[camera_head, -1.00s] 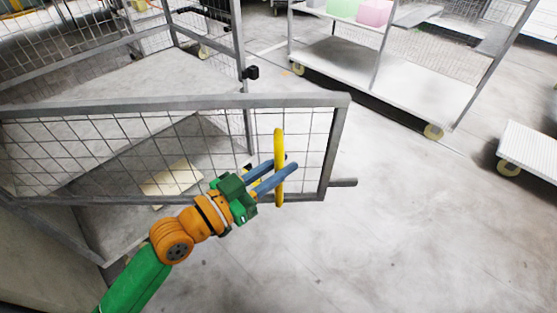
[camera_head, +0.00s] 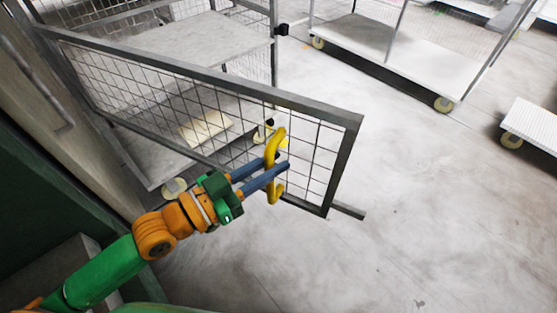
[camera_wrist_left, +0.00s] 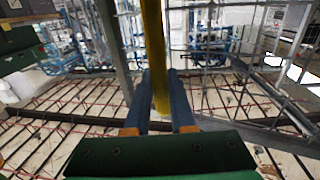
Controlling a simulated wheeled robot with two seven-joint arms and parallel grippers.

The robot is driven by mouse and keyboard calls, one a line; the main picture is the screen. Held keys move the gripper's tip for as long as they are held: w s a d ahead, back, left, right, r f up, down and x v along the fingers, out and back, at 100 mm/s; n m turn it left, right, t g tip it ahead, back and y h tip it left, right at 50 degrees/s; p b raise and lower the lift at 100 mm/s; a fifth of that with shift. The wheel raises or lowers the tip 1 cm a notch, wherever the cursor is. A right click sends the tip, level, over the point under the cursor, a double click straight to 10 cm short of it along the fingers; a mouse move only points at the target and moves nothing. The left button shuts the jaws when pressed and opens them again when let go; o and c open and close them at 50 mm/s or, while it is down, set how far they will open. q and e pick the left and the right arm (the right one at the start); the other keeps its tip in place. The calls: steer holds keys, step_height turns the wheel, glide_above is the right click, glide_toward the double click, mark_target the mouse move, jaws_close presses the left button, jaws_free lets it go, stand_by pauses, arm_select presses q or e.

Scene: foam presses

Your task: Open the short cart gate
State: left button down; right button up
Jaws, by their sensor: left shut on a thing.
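The short cart gate is a grey metal frame with wire mesh (camera_head: 345,150), swung out from the cart at an angle. A yellow handle (camera_head: 280,138) stands on the gate near its free end. My left gripper (camera_head: 277,170) has its blue fingers shut around this handle. In the left wrist view the yellow handle (camera_wrist_left: 154,45) runs upright between the fingers (camera_wrist_left: 160,95). The cart (camera_head: 205,45) with its grey shelf stands behind the gate. My right gripper is not in view.
A black latch piece (camera_head: 281,30) sits on the cart's post. A second cart (camera_head: 420,75) stands at the back, and a low white platform (camera_head: 535,125) on wheels is at the right. The floor right of the gate is clear.

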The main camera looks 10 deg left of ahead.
arm_select(q)
steer(key=shift+s+a, duration=0.2)
steer(key=shift+s, duration=0.25)
steer(key=c, duration=0.8)
jaws_free()
steer(key=shift+o, duration=0.2)
